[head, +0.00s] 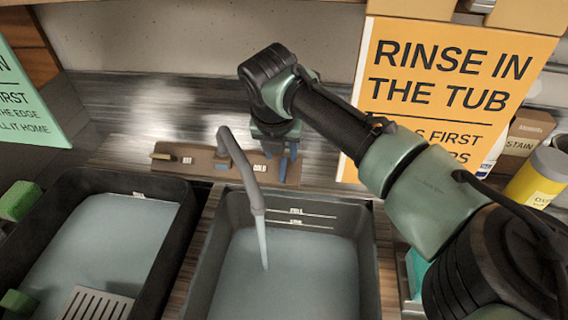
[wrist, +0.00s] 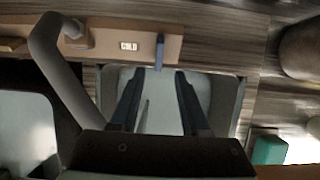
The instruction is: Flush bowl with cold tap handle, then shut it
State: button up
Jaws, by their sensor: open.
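The grey tap (head: 245,170) rises from a brown board, and a pale stream of water (head: 263,243) falls from its spout into the right tub. The blue cold handle (wrist: 159,52) stands at the board's right end, beside the COLD label (wrist: 129,46). My gripper (head: 288,160) is over that end of the board in the head view. In the wrist view my gripper (wrist: 158,82) is open, its dark fingers apart and empty. The blue handle lies just beyond the tips, roughly in line with the gap. I cannot make out a bowl.
The right tub (head: 212,255) holds greyish water and has level lines on its back wall. The left tub (head: 170,240) holds pale liquid and a slotted white rack (head: 97,303). An orange sign (head: 440,85) and a yellow container (head: 540,178) stand at right.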

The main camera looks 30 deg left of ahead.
aim_at(283, 168)
jog(key=x, duration=0.8)
jog(key=shift+a+f, duration=0.1)
jog(key=shift+f, duration=0.1)
grip_shut()
